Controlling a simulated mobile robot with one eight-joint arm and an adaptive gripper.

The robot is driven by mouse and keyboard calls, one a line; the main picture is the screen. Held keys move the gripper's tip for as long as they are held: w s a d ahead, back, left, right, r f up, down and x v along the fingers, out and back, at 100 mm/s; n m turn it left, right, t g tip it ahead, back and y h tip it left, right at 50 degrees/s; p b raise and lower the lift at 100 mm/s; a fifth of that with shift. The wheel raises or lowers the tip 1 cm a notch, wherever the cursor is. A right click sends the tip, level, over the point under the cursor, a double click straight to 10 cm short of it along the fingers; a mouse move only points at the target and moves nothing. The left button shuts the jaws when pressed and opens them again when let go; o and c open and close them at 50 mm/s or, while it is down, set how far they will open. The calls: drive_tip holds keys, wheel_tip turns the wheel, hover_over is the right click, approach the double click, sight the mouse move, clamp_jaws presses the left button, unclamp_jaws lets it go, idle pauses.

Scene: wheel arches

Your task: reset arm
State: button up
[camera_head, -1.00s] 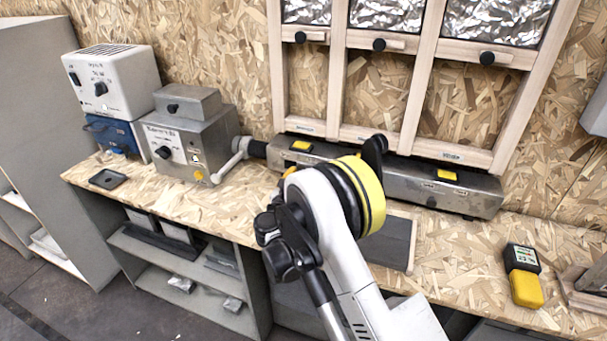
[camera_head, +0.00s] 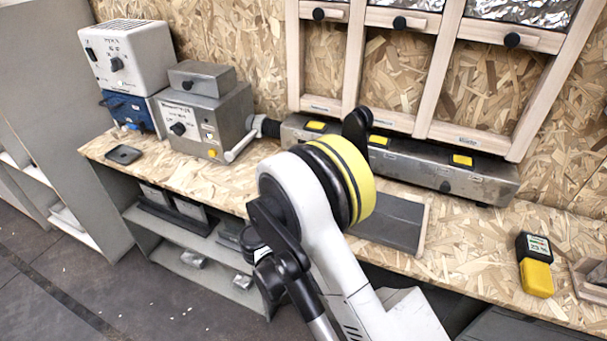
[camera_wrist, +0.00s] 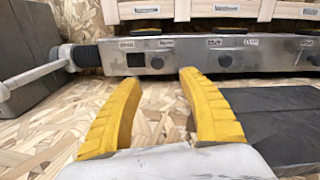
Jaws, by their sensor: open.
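My gripper (camera_wrist: 160,112) shows in the wrist view as two yellow fingers, spread apart with nothing between them. It points over the wooden bench top toward the long grey metal box at the back, apart from it. In the head view my white arm with its yellow and black joint rises in the middle, and the fingers are hidden behind it. The long metal box (camera_head: 420,175) has yellow switches on top and stands at the back of the bench. It also shows in the wrist view (camera_wrist: 225,58).
The bench top (camera_head: 470,255) is clear around the dark mat (camera_head: 395,222). Left stand a grey metal unit with a crank (camera_head: 205,115) and a white box (camera_head: 125,55). A yellow-black meter (camera_head: 535,265) lies right. A wooden frame (camera_head: 430,75) stands behind.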

drive_tip(key=s+d+r+m+g, duration=0.35)
drive_tip(key=d+r+m, duration=0.25)
drive_tip(key=d+m, duration=0.25)
drive_tip(key=s+d+r+m+g, duration=0.3)
drive_tip(key=s+d+r+m, duration=0.15)
drive_tip(key=d+m, duration=0.4)
drive_tip(key=s+d+m+g+y, duration=0.1)
drive_tip(key=s+d+m+y, duration=0.2)
drive_tip(key=s+m, duration=0.5)
drive_tip(key=s+d+m+g+y, duration=0.2)
drive_tip(key=s+m, duration=0.6)
drive_tip(key=s, duration=0.7)
drive_tip(key=shift+s+d+r+m+y, duration=0.15)
drive_tip(key=shift+d+r+m+y, duration=0.15)
drive_tip(key=shift+d+r+y, duration=0.3)
drive_tip(key=shift+f, duration=0.2)
